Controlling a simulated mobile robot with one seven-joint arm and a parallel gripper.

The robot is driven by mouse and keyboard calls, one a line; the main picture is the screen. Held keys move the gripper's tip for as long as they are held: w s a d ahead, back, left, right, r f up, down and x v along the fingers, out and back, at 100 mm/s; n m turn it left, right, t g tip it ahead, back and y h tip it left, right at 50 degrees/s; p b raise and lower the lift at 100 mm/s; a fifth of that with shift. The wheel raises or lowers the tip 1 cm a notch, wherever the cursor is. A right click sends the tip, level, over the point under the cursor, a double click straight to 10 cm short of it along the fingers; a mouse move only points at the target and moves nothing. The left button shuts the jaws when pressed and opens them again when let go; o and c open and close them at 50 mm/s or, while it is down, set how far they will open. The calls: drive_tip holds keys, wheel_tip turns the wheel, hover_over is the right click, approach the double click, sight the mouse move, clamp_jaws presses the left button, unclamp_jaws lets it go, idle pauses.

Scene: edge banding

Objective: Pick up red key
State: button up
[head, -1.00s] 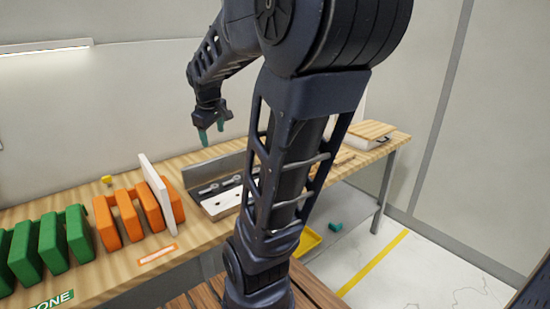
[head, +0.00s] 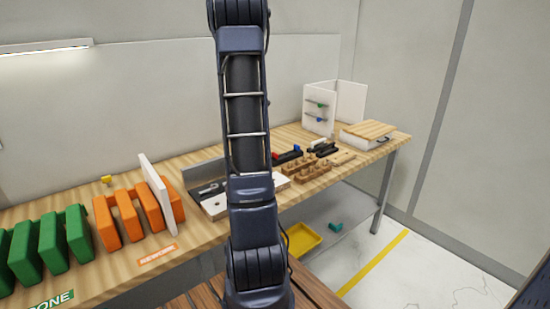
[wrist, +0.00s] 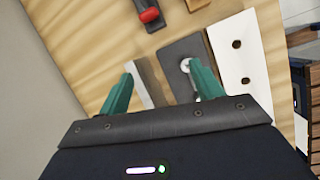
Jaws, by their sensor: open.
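A small red piece, which looks like the red key (wrist: 149,15), sits on a dark block at the top of the wrist view. It also shows in the head view as a small red spot (head: 276,155) on the bench, just right of my arm. My gripper (wrist: 162,77) is open, its two teal fingers apart above the bench. The red piece lies beyond the fingertips, apart from them. Nothing is held between the fingers. The gripper is outside the head view.
A white plate with holes (wrist: 238,50) and a dark grey plate (wrist: 185,50) lie below the fingers. A blue piece (head: 297,148), wooden blocks (head: 305,168) and a white stand (head: 350,102) are farther right on the bench. Orange racks (head: 130,217) stand left.

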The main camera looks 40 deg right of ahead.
sight(275, 153)
drive_tip(key=d+f+n, duration=0.1)
drive_tip(key=d+f, duration=0.5)
drive_tip(key=f, duration=0.1)
drive_tip(key=w+d+f+n, duration=0.1)
drive_tip(key=d+f, duration=0.2)
drive_tip(key=shift+d+f+n+g, duration=0.2)
drive_tip(key=shift+d+n+g, duration=0.1)
drive_tip(key=shift+g, duration=0.1)
drive_tip(key=shift+w+x, duration=0.1)
drive_tip(key=shift+x, duration=1.2)
drive_tip(key=shift+w+x, duration=0.15)
drive_tip(key=shift+x, duration=1.15)
drive_tip(key=c, duration=1.1)
drive_tip(key=shift+o, duration=0.2)
